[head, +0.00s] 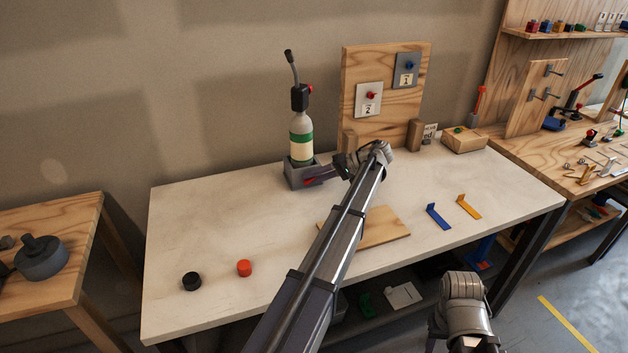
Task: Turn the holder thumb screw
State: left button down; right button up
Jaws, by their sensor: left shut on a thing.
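The grey holder (291,175) stands at the back of the white table, with a green-and-white bottle (301,140) upright in it. A black torch head with a red knob tops the bottle. A small red part, which looks like the holder thumb screw (309,181), shows low on the holder's right side. My left gripper (315,178) reaches in from the right and is shut on this thumb screw. Its fingers hide part of the screw, so the screw's turn cannot be seen. Part of my right arm shows at the bottom right; its gripper is not in view.
A wooden board (387,85) with two numbered plates stands behind. A flat wooden plate (388,228) lies under my left arm. A black cap (191,281), a red cap (244,268), a blue bracket (437,216) and a yellow bracket (468,207) lie apart. The table's left part is mostly clear.

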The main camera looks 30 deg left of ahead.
pick_arm(q)
jog(key=c, duration=0.8)
grip_release()
jog(key=shift+d, duration=0.1)
jog(key=p+v, duration=0.3)
jog(key=v, duration=0.4)
jog(key=shift+w+d+r+p, duration=0.15)
jog(key=shift+d+r+p, duration=0.05)
jog(key=shift+d+p, duration=0.1)
